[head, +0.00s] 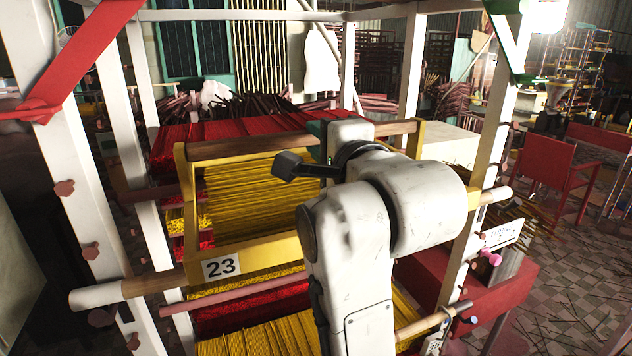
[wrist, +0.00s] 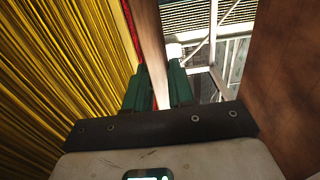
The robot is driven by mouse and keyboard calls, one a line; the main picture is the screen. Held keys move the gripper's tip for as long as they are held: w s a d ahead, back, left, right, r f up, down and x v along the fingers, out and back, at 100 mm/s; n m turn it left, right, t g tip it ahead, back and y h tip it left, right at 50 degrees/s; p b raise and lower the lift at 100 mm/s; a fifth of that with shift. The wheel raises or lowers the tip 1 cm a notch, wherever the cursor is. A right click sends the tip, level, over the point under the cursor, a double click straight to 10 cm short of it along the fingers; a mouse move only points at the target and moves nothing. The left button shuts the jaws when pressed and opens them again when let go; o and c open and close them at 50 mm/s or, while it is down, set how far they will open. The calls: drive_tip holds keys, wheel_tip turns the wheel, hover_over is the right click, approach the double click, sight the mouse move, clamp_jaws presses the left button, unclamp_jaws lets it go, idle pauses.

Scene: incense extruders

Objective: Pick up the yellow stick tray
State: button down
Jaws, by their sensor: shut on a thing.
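The yellow stick tray (head: 192,215) stands in the middle of the head view. It has a yellow frame, a white plate with the number 23 (head: 221,267) and a brown wooden top bar (head: 240,148). Yellow sticks (head: 262,195) fill it. My gripper (wrist: 156,88) has its green fingers on both sides of the wooden bar (wrist: 150,45) and is shut on it. In the head view, my arm hides most of the fingers and part of the tray's right side. I cannot tell whether the tray rests on the rack.
White posts (head: 88,170) of a rack stand at left and right. Red sticks (head: 230,127) lie behind the tray, and more yellow sticks (head: 265,336) lie below it. A round light-wood rod (head: 98,297) sticks out at left. A red chair (head: 552,170) stands at right.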

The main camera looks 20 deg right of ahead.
drive_tip(key=shift+r, duration=0.15)
wheel_tip(320, 180, up, 10)
idle(0.8)
idle(0.9)
